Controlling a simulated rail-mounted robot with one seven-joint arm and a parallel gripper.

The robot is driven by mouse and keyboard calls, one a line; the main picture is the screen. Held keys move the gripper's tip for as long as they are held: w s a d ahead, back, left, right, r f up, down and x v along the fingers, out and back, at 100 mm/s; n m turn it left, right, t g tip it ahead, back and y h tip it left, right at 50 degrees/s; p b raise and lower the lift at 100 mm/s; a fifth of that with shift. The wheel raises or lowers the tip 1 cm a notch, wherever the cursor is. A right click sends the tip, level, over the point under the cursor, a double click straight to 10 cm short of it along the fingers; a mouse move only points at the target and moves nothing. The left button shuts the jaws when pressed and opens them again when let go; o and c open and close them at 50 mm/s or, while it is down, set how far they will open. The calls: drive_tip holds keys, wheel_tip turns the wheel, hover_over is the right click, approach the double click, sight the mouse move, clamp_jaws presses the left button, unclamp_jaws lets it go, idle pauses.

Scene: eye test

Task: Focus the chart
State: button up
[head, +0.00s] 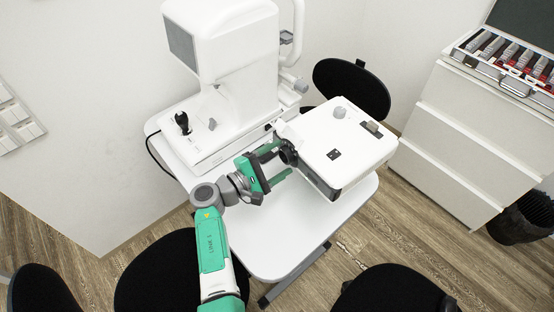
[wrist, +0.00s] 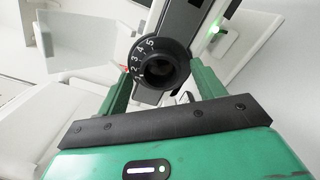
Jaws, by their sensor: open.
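A white box-shaped projector (head: 335,150) stands on the white table (head: 262,245). Its black lens barrel (head: 287,152) faces my gripper (head: 281,160). In the wrist view the black focus ring (wrist: 181,48) carries white numbers, 1 to 5 in view, around a dark round lens. My gripper (wrist: 160,76) is open, with one green finger at each side of the ring in that view. I cannot tell whether either finger touches the ring. No projected chart shows in either view.
A tall white eye instrument (head: 225,50) with a black joystick (head: 182,122) stands on the table beside the projector. Black chairs (head: 352,88) surround the table. A white drawer cabinet (head: 465,140) at right bears an open lens case (head: 510,70). The table's front part is clear.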

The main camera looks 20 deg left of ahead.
drive_tip(key=shift+s, duration=0.1)
drive_tip(key=p+v, duration=0.2)
drive_tip(key=v, duration=0.5)
drive_tip(key=shift+s+a, duration=0.25)
drive_tip(key=shift+d, duration=0.1)
